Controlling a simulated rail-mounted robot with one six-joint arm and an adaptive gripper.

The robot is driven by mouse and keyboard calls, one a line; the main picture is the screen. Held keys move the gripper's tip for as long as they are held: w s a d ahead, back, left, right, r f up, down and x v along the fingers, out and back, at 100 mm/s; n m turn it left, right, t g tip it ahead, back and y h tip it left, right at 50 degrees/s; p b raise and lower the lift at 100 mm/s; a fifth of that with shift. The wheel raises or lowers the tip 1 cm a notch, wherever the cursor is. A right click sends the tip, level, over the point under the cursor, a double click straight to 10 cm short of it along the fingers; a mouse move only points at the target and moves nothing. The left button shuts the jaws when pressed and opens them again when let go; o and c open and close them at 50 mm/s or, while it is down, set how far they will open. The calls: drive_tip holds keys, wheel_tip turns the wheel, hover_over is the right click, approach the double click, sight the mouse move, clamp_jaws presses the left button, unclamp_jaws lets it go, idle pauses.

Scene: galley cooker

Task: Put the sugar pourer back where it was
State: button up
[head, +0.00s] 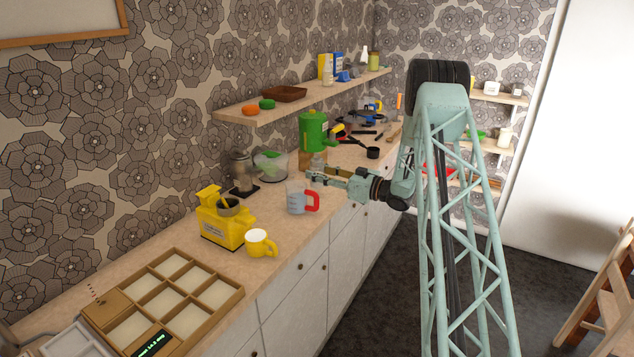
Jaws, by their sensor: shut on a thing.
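My gripper (316,174) reaches left over the counter, past the front of the green machine. Its fingers are closed around a small pale, glassy container with a greyish top, which looks like the sugar pourer (318,160). The pourer looks upright. Its lower part is hidden by the fingers, and I cannot tell whether it touches the counter (270,215). A clear measuring jug with a red handle (297,197) stands just in front and to the left of the gripper.
A green machine (313,130) stands behind the gripper. To the left are a clear bowl with green (271,165), a dark grinder (242,172), a yellow machine (222,220), a yellow mug (260,243) and a wooden compartment tray (165,300). A wall shelf (300,97) overhangs the counter's back.

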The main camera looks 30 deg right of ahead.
drive_tip(key=shift+f+b, duration=0.4)
drive_tip(key=shift+f, duration=1.4)
drive_tip(key=shift+f, duration=0.15)
drive_tip(key=o, duration=1)
drive_tip(key=shift+r, duration=0.2)
drive_tip(key=shift+p+v, duration=0.85)
drive_tip(key=shift+v, duration=5.1)
